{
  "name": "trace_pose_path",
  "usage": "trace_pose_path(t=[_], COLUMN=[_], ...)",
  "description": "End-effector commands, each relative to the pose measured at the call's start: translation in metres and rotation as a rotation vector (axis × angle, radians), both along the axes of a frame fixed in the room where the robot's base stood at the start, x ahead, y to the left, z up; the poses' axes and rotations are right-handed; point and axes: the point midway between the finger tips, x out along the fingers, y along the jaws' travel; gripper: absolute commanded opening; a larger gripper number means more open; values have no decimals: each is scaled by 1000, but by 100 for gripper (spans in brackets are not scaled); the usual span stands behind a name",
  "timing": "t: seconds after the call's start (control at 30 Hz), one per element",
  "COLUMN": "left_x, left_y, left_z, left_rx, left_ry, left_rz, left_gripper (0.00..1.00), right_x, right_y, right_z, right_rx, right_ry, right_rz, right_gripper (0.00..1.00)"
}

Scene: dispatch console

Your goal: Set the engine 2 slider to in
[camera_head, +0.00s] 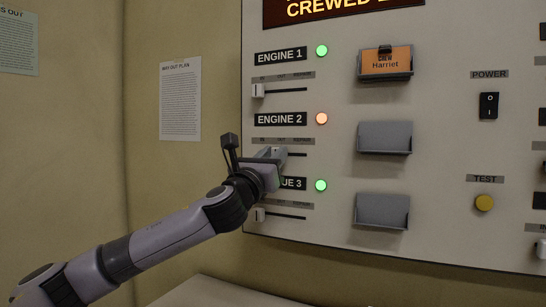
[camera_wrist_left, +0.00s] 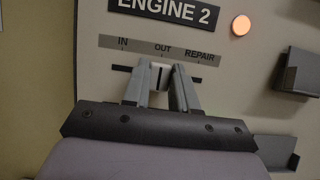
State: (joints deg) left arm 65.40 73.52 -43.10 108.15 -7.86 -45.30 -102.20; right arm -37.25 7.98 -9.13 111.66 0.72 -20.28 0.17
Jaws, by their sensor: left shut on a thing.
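The engine 2 slider knob (camera_wrist_left: 158,74) is a small pale block on a dark horizontal slot, below a grey strip marked IN, OUT and REPAIR (camera_wrist_left: 160,50). It sits under OUT. My left gripper (camera_wrist_left: 160,80) is shut on the knob, one finger on each side. In the head view my left gripper (camera_head: 279,153) is at the engine 2 slot and hides most of the knob. The slot (camera_head: 298,155) shows to its right. The ENGINE 2 label (camera_head: 280,119) is above, with an orange lamp (camera_head: 321,118) beside it. My right gripper is not in view.
The engine 1 slider (camera_head: 258,90) above and engine 3 slider (camera_head: 260,215) below both stand at IN, with green lamps. Grey card holders (camera_head: 384,138) stick out to the right; the top one holds an orange card (camera_head: 387,60). My left arm partly covers the ENGINE 3 label.

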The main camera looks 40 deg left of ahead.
Motion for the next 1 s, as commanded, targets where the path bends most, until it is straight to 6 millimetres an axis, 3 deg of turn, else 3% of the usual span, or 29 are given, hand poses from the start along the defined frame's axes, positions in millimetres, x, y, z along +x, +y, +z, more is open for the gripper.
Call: trace_pose_path(t=[0.3, 0.7, 0.73, 0.8, 1.0], left_x=[-13, -17, -17, -17, -16], left_y=[44, 52, 52, 52, 51], left_z=[-1, 1, 1, 1, 0], left_rx=[3, 0, 0, 0, 0], left_ry=[3, -1, -1, -1, 0], left_rz=[6, 5, 5, 5, 2], left_gripper=[0, 0, 33, 53, 53], right_x=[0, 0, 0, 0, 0], right_y=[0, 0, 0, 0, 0], right_z=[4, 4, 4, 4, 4], right_rx=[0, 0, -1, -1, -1], right_ry=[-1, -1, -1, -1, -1], right_rz=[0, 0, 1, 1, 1], right_gripper=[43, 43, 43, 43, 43])
